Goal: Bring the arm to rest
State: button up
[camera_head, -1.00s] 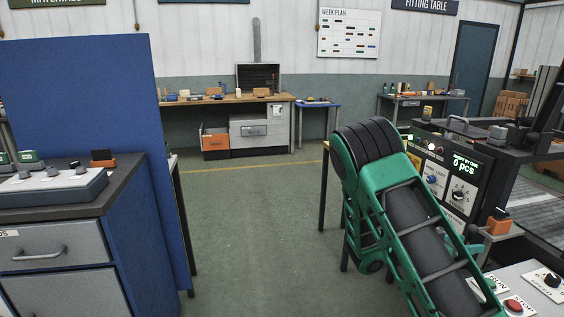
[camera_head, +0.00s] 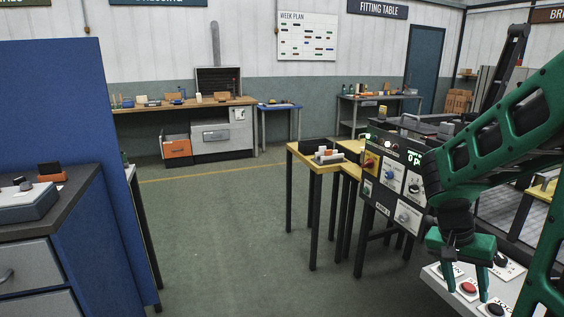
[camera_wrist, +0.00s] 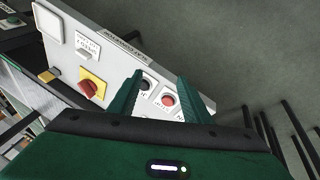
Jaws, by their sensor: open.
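My green arm (camera_head: 495,150) reaches in from the right in the head view and bends down at the wrist. My gripper (camera_head: 466,276) hangs at its end with its fingers apart and nothing visible between them, over or in front of a pale button panel (camera_head: 436,277). In the wrist view both green fingers of my gripper (camera_wrist: 160,77) stand apart. Behind them is a pale panel with a red button (camera_wrist: 168,100) and a red knob on a yellow plate (camera_wrist: 89,89). I cannot tell how close the fingertips are to the panel.
A control box (camera_head: 395,185) with a lit display stands left of my arm, beside a yellow-topped table (camera_head: 308,158). A blue partition (camera_head: 50,110) and drawer cabinet (camera_head: 85,235) are at the left. The middle floor (camera_head: 235,230) is clear.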

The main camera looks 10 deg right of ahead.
jog(key=s+a+r+n+t+y, duration=0.1)
jog(key=s+a+r+n+y, duration=0.3)
jog(key=s+a, duration=0.6)
jog(key=shift+a+r+n+t, duration=0.3)
jog(key=shift+r+n+t, duration=0.15)
jog(key=shift+n, duration=0.35)
jog(key=w+d+f+m+g+h, duration=0.25)
jog(key=w+d+m, duration=0.25)
jog(key=w+d, duration=0.65)
jog(key=m+g+h, duration=0.2)
jog(key=m+h, duration=0.3)
jog(key=h, duration=0.5)
send_near(428, 220)
jog(key=s+d+f, duration=0.3)
jog(key=s+d, duration=0.1)
jog(key=s, duration=0.5)
jog(key=w+a+f+m+t+h, duration=0.1)
jog(key=w+a+f+t+h, duration=0.1)
jog(key=w+a+h, duration=0.45)
jog(key=shift+y, duration=0.7)
jog(key=d, duration=1.2)
jog(key=shift+w+d+r, duration=0.1)
jog(key=shift+w+d, duration=0.1)
jog(key=shift+w, duration=0.05)
